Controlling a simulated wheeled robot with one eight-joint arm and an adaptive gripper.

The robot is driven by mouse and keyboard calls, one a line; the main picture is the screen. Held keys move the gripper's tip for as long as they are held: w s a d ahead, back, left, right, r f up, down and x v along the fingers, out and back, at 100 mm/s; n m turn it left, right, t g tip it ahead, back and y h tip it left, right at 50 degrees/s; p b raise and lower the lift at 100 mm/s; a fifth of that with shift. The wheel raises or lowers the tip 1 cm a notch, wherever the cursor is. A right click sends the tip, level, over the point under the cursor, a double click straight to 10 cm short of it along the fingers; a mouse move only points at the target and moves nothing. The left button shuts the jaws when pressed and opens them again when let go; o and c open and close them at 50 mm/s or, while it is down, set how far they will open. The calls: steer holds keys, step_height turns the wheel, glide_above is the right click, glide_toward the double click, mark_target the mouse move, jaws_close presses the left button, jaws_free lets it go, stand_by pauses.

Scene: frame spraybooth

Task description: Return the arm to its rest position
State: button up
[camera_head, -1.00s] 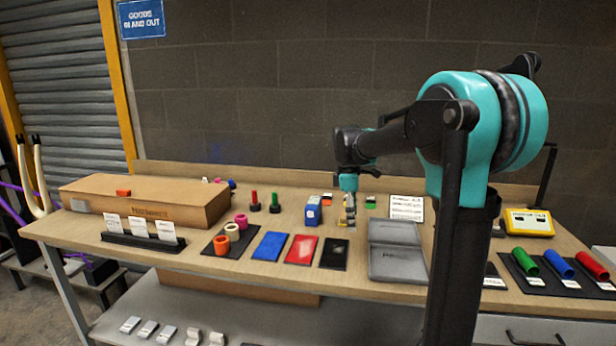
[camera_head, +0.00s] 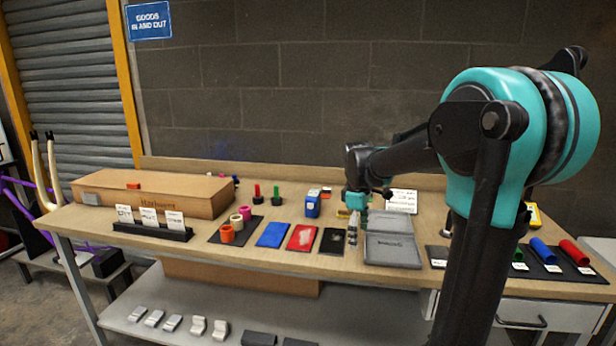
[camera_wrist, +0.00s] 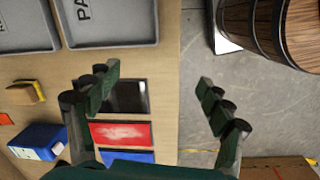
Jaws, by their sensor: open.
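My gripper (camera_head: 356,222) hangs from the arm over the bench, just left of the grey tray case. In the wrist view its two dark fingers (camera_wrist: 160,98) are spread wide apart, with nothing between them. Below them are the bench's front edge and the floor. My arm reaches out from the right side of the head view, bent at the large teal joint, which hides part of the bench's right end.
The bench (camera_head: 200,262) holds a cardboard box (camera_head: 150,194), blue (camera_head: 272,235), red (camera_head: 302,238) and black (camera_head: 333,241) mats, a blue box (camera_head: 312,207) and a grey case (camera_head: 391,250). A wooden barrel (camera_wrist: 275,30) stands on the floor in the wrist view.

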steer(key=s+d+f+m+t, duration=0.1)
steer(key=s+d+f+m, duration=0.1)
steer(key=s+f+m, duration=0.4)
steer(key=s+d+f+m+t+y, duration=0.1)
steer(key=s+f+m, duration=0.5)
steer(key=s, duration=0.8)
step_height(320, 180, down, 3)
steer(key=shift+s+d+f+m+t, duration=0.15)
steer(key=shift+d+m+t, duration=0.25)
steer(key=shift+t, duration=0.4)
steer(key=shift+o, duration=0.4)
steer(key=shift+a, duration=0.1)
